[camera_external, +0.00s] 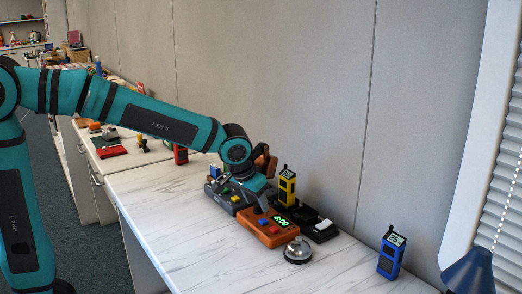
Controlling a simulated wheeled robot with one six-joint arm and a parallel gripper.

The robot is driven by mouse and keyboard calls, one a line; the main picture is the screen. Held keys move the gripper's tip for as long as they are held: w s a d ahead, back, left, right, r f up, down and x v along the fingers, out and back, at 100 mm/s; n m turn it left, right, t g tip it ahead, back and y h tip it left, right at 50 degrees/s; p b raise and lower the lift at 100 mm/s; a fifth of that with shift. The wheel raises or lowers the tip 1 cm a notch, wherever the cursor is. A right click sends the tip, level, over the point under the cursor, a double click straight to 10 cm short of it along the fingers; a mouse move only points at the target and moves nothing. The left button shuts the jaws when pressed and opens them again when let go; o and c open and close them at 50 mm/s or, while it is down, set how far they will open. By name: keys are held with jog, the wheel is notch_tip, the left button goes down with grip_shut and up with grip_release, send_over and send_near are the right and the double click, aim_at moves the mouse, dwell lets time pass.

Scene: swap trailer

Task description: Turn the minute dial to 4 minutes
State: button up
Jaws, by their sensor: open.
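An orange timer box (271,232) sits on the white marbled counter. Its green lit display (281,221) appears to read 4:00, though the digits are small. Red and blue buttons show on its front part. My gripper (262,205) points down over the back left part of the orange box. It is open, but its fingertips are partly hidden, and I cannot tell whether they touch anything. The minute dial is not clearly visible; my gripper covers that part of the box.
A silver bell (297,250) stands just in front of the box. A black device (319,229) and a yellow meter (287,187) stand behind it. A grey-black case (222,198) lies left of it. A blue meter (391,254) stands at right. The counter's front left is clear.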

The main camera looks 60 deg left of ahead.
jog(key=v, duration=1.6)
jog(key=shift+s+r, duration=0.2)
jog(key=shift+r, duration=0.15)
jog(key=shift+a, duration=0.1)
jog(key=s+a+r+t, duration=0.3)
jog(key=s+r+t, duration=0.1)
jog(key=s, duration=0.3)
jog(key=s+a+r+m+t, duration=0.1)
jog(key=s+a+r+t, duration=0.2)
jog(key=s, duration=0.5)
jog(key=s+a+r+m+t, duration=0.1)
jog(key=s+a+r+t, duration=0.3)
jog(key=s+r+t, duration=0.1)
jog(key=s+t, duration=0.1)
jog(key=s, duration=0.1)
jog(key=shift+s+r+h, duration=0.15)
jog(key=shift+s+h, duration=0.2)
jog(key=shift+h, duration=0.05)
dwell(1.4)
